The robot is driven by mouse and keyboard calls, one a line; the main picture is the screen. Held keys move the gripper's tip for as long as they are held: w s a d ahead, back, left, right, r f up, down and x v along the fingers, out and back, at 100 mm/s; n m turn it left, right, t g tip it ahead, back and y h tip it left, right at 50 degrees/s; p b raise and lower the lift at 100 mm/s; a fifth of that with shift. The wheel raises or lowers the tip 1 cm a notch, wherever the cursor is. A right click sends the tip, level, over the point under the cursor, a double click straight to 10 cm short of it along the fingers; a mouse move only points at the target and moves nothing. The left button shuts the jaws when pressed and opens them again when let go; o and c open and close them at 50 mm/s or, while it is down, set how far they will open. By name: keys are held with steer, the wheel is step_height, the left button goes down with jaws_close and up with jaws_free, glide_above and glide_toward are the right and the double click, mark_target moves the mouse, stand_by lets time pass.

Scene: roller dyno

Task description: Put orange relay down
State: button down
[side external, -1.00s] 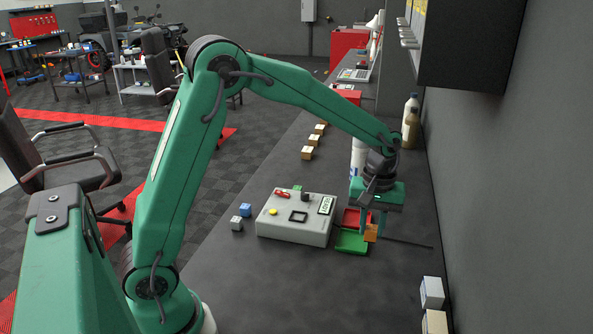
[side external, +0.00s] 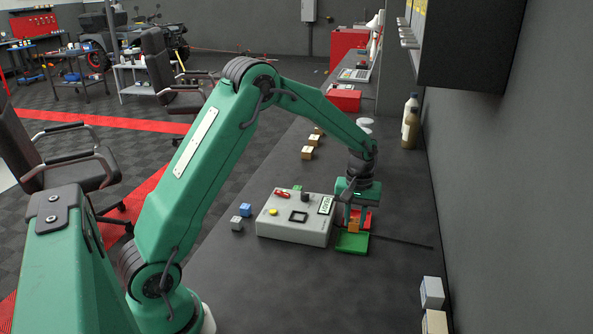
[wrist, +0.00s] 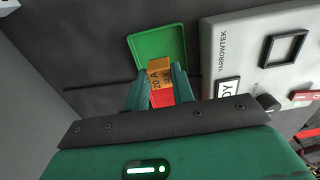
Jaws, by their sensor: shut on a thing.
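The orange relay (side external: 354,227) is held between the fingers of my gripper (side external: 353,222), which is shut on it. In the wrist view the relay (wrist: 159,77) shows dark lettering and sits between both fingers (wrist: 158,74). A green tray (side external: 352,247) lies on the bench just beyond the relay in the wrist view (wrist: 170,38). A red tray (side external: 367,217) is beside the green one, partly hidden by my gripper. The relay overlaps the green tray's edge in the wrist view. I cannot tell whether it touches a tray or hangs just above.
A grey control box (side external: 295,228) with a yellow button and a display stands close to the left of my gripper. Blue (side external: 246,210) and grey (side external: 237,223) blocks lie left of it. A thin dark rod (side external: 402,241) lies right of the trays. The front bench is clear.

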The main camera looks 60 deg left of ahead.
mark_target(355, 221)
steer(key=shift+f, duration=2)
steer(key=c, duration=1.2)
jaws_free()
steer(key=shift+f, duration=0.1)
step_height(355, 221, up, 12)
